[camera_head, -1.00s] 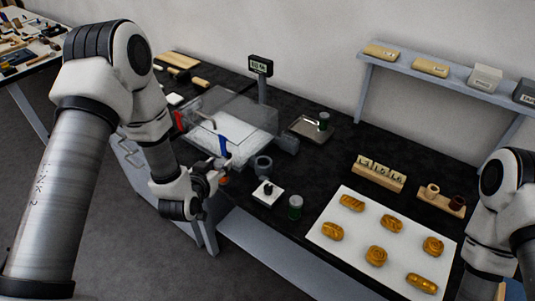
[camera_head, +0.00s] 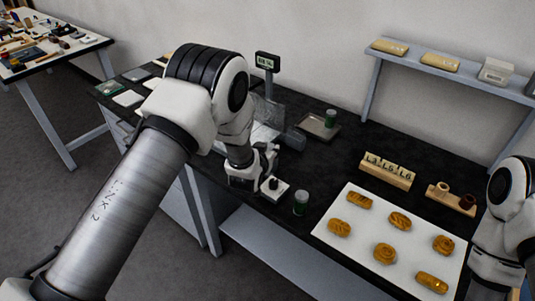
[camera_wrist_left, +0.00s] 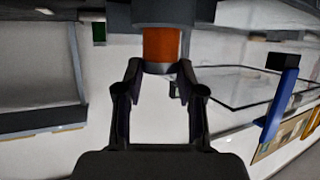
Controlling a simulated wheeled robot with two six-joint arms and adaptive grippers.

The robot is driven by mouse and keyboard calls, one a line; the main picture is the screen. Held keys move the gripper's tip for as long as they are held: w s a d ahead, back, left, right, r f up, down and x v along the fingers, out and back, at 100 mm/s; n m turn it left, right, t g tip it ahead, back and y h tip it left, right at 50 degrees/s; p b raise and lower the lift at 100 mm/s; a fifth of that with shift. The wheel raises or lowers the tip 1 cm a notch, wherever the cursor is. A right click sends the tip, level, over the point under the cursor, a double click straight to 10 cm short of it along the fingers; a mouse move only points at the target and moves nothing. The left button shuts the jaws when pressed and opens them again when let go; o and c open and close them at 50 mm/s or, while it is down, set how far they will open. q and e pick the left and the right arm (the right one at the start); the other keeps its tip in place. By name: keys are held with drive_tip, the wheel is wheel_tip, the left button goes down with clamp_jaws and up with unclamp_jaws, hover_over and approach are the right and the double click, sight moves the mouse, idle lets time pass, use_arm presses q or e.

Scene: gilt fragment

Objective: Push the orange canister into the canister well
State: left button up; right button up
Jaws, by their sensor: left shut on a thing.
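The orange canister (camera_wrist_left: 162,44) shows at the top middle of the left wrist view, with a grey end at its lower side. A wide grey cylinder (camera_wrist_left: 172,12), which looks like the canister well, meets its other end. How deep the canister sits in it is hidden. My left gripper (camera_wrist_left: 159,70) is shut on the canister, with a fingertip on either side of its grey end. In the head view my left gripper (camera_head: 266,157) is partly hidden by its own wrist, above the black bench. The canister and well are hidden there. My right gripper is out of view.
A white board (camera_head: 348,252) with several pastries lies to the right. A clear box (camera_head: 268,112) and a scale tray (camera_head: 318,127) are behind.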

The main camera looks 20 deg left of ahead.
use_arm(q)
drive_tip(key=shift+f, duration=0.1)
clamp_jaws()
drive_tip(key=shift+s+f, duration=0.1)
drive_tip(key=shift+f, duration=0.05)
drive_tip(key=o, duration=1.1)
unclamp_jaws()
drive_tip(key=shift+o, duration=0.2)
drive_tip(key=shift+r, duration=0.3)
drive_tip(key=b+v, duration=0.2)
drive_tip(key=v, duration=1)
drive_tip(key=s+a+f+g, duration=0.3)
drive_tip(key=s+f+g, duration=0.4)
drive_tip(key=s+f, duration=1.05)
drive_tip(key=s+f+g, duration=0.3)
drive_tip(key=s+f, duration=0.1)
drive_tip(key=s, duration=0.4)
drive_tip(key=s+a+f+g, duration=0.1)
drive_tip(key=s+f+g, duration=0.2)
drive_tip(key=s, duration=0.5)
drive_tip(key=shift+s+f+g+h, duration=0.2)
drive_tip(key=shift+f+g+h, duration=0.1)
drive_tip(key=shift+f, duration=0.35)
